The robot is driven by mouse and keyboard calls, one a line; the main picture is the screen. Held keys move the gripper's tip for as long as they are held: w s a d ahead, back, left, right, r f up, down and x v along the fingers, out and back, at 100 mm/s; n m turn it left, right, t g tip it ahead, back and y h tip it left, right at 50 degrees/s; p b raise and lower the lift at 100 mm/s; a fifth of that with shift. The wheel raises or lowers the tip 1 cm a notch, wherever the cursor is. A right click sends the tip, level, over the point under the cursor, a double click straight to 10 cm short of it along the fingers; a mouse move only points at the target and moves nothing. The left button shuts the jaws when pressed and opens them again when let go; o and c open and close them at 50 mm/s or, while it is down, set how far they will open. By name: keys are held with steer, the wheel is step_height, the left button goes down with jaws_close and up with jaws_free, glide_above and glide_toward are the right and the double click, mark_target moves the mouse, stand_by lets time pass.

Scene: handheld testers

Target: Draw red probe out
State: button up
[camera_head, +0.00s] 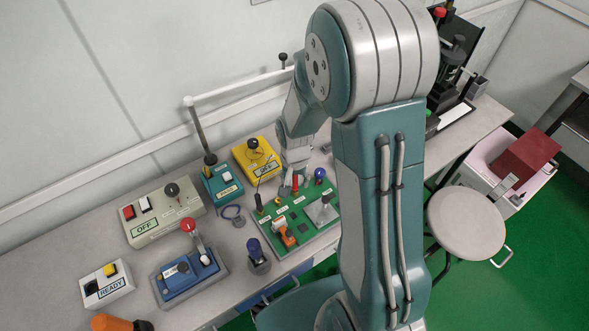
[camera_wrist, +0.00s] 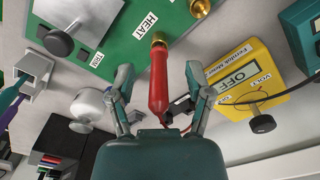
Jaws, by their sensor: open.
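The red probe (camera_wrist: 158,85) is in the wrist view, its one end in a brass socket (camera_wrist: 158,39) beside the HEAT label on the green board (camera_wrist: 125,45). My gripper (camera_wrist: 160,76) is open, with one finger on each side of the probe and a visible gap to each. The probe's other end reaches down to the edge of my gripper's body. In the head view the red probe (camera_head: 295,182) stands at the back of the green board (camera_head: 268,230), with my gripper (camera_head: 288,188) close against it and its fingers hard to make out.
A yellow tester (camera_head: 248,148) marked OFF stands just behind the board, its black cable passing near my right finger in the wrist view. A teal box (camera_head: 222,182) stands at left.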

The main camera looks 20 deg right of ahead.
steer(key=shift+f, duration=0.55)
jaws_close()
steer(key=shift+r, duration=2.4)
